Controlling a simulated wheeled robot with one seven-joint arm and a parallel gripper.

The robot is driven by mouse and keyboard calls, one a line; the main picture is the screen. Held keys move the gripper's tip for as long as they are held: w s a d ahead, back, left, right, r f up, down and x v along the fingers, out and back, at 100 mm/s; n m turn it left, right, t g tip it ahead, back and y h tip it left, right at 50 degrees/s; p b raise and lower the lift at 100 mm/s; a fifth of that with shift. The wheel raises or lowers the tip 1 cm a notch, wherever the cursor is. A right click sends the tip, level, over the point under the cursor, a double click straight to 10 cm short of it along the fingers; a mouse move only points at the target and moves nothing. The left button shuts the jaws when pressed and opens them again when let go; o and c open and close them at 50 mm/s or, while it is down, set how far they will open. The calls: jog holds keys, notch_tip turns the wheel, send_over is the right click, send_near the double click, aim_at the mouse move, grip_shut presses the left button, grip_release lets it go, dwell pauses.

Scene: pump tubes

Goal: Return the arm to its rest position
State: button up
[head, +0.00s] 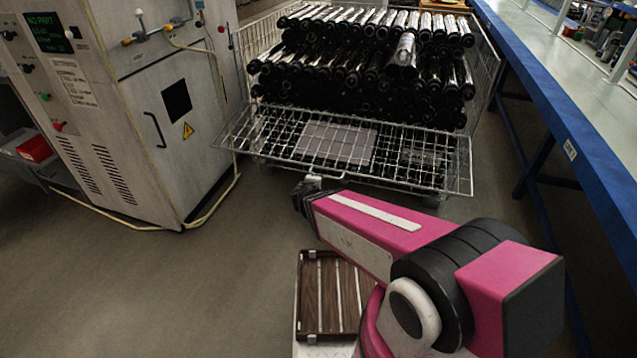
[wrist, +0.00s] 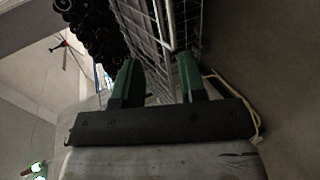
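My arm is pink with black joints and reaches across the lower right of the head view, over the floor in front of the wire cage. In the wrist view my gripper (wrist: 158,64) shows two green fingers standing apart on a dark bar, with nothing held between them. In the head view the fingers cannot be made out beyond the far end of the arm. The pump tubes (head: 350,62), black with shiny silver parts, lie stacked in rows in the wire cage. Some dark tube ends (wrist: 95,30) show at the upper left of the wrist view.
The wire cage (head: 456,168) has its front panel folded down towards me. A grey machine cabinet (head: 150,110) stands at left, with a red box (head: 35,149) beside it. A blue-edged bench (head: 570,125) runs along the right. The floor at lower left (head: 160,290) is clear.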

jog(key=s+d+r+m+g+y, duration=0.1)
jog(key=s+d+m+g, duration=0.3)
jog(key=d, duration=0.5)
jog(key=s+d+r+m+g+y, duration=0.2)
jog(key=s+d+m+g+y, duration=0.1)
jog(key=d+m+g, duration=0.5)
jog(key=shift+s+d+r+m+g, duration=0.25)
jog(key=shift+s+d+m+g, duration=0.25)
jog(key=shift+m, duration=0.7)
